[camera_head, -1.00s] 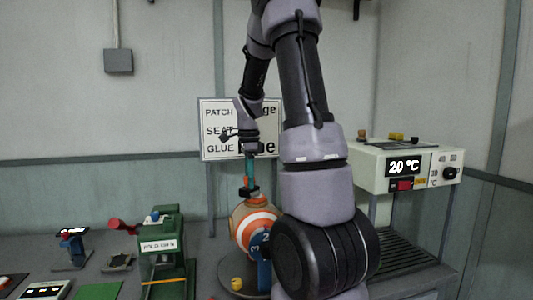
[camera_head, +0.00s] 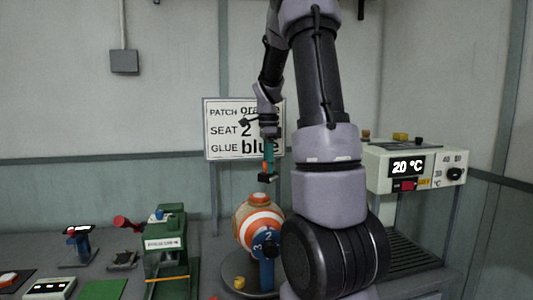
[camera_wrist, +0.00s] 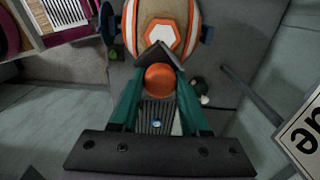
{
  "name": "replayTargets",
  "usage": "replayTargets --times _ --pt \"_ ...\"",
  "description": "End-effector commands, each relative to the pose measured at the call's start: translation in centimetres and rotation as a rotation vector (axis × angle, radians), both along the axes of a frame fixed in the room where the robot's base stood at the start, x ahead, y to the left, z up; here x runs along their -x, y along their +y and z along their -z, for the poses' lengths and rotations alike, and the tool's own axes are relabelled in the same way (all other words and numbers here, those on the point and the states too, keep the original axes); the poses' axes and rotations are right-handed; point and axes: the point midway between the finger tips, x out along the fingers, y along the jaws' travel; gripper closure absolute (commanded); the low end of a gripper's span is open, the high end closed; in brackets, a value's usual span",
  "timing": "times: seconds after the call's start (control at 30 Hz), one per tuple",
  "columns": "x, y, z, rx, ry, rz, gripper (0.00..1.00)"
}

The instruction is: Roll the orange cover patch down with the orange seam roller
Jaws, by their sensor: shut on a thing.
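The ball (camera_head: 259,221), striped orange, white and tan, sits on its dark round stand, with a blue bracket numbered 2 and 3 at its front. In the wrist view an orange-edged hexagon with a white middle (camera_wrist: 163,38) shows on the ball's tan area; I take it for the cover patch. My gripper (camera_head: 267,178) is above the ball, apart from it, pointing down. It is shut on a small orange thing, which looks like the seam roller (camera_wrist: 160,78), between its teal fingers.
A sign (camera_head: 222,146) behind reads PATCH orange, SEAT 2, GLUE blue. A green press (camera_head: 165,258) stands left of the ball, and a yellow piece (camera_head: 239,282) lies on the stand. A heater box (camera_head: 415,168) showing 20 °C stands at right. My arm hides the area right of the ball.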

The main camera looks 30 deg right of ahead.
Motion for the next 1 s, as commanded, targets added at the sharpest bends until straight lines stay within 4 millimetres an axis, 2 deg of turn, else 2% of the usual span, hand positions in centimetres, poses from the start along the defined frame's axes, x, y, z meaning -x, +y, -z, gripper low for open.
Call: replayTargets --times 0.4,1.0 --pt "0.5 -0.7 -3.5 0.001 -0.003 -0.001 1.0" --pt "0.6 -0.8 -3.6 -0.001 -0.001 -0.001 1.0"
